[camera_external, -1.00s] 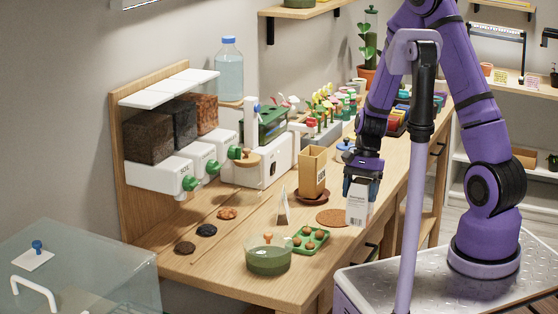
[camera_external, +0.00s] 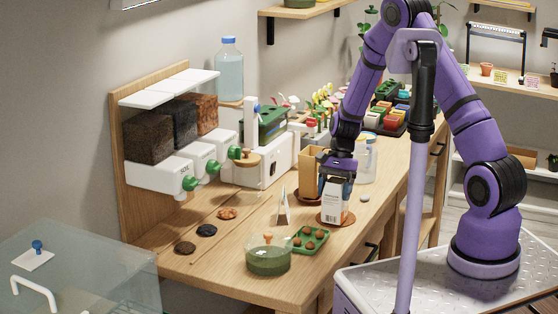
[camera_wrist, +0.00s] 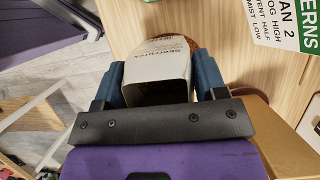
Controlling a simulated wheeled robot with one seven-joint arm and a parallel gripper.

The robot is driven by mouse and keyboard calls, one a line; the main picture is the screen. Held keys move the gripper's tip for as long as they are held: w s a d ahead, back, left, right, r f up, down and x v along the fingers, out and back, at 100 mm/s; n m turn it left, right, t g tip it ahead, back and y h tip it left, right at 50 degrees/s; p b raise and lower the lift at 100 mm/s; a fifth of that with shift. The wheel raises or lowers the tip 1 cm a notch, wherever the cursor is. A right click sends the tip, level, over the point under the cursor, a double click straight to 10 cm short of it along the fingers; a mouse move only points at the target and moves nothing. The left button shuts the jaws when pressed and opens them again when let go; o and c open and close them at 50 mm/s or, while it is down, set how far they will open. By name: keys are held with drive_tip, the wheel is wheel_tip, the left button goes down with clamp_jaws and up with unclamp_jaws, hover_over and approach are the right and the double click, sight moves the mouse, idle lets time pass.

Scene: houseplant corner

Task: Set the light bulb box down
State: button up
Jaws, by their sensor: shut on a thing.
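The light bulb box (camera_external: 333,204) is a small white carton with dark print. It is upright at the brown round cork mat (camera_external: 346,219) on the wooden bench. The box's base overlaps the mat in the picture; I cannot tell whether it touches. My gripper (camera_external: 338,172) is above the box with its fingers shut on its upper part. In the wrist view, the box (camera_wrist: 158,66) is between the two blue fingers of my gripper (camera_wrist: 158,84), and an edge of the mat (camera_wrist: 191,43) shows behind it.
A tan open box (camera_external: 309,173) stands on a dark saucer close to the left. A green tray (camera_external: 311,240) of round brown items, a white tent card (camera_external: 283,207) and a green-filled bowl (camera_external: 268,259) are in front left. A clear jar (camera_external: 367,160) stands behind right.

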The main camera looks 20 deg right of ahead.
drive_tip(key=shift+f, duration=0.2)
drive_tip(key=o, duration=0.9)
drive_tip(key=shift+o, duration=0.2)
drive_tip(key=v, duration=1.2)
drive_tip(key=s+d+r+n+t, duration=0.1)
drive_tip(key=s+d+r, duration=0.15)
drive_tip(key=r, duration=0.35)
drive_tip(key=s+d+r+n+t, duration=0.1)
drive_tip(key=s+d+r, duration=0.15)
drive_tip(key=r, duration=0.35)
drive_tip(key=s+d+r+n+t+h, duration=0.1)
drive_tip(key=s+d+r+n+t, duration=0.1)
drive_tip(key=s, duration=0.6)
drive_tip(key=s+d+r+n+t+h, duration=0.1)
drive_tip(key=s+d+r+n+t, duration=0.1)
drive_tip(key=s+d+r, duration=0.3)
drive_tip(key=s+d+r+n+t+h, duration=0.1)
drive_tip(key=s+r, duration=0.4)
drive_tip(key=s, duration=0.8)
drive_tip(key=shift+s+d+r+n+t, duration=0.25)
drive_tip(key=shift+d+n+t, duration=0.45)
drive_tip(key=shift+d+n, duration=0.45)
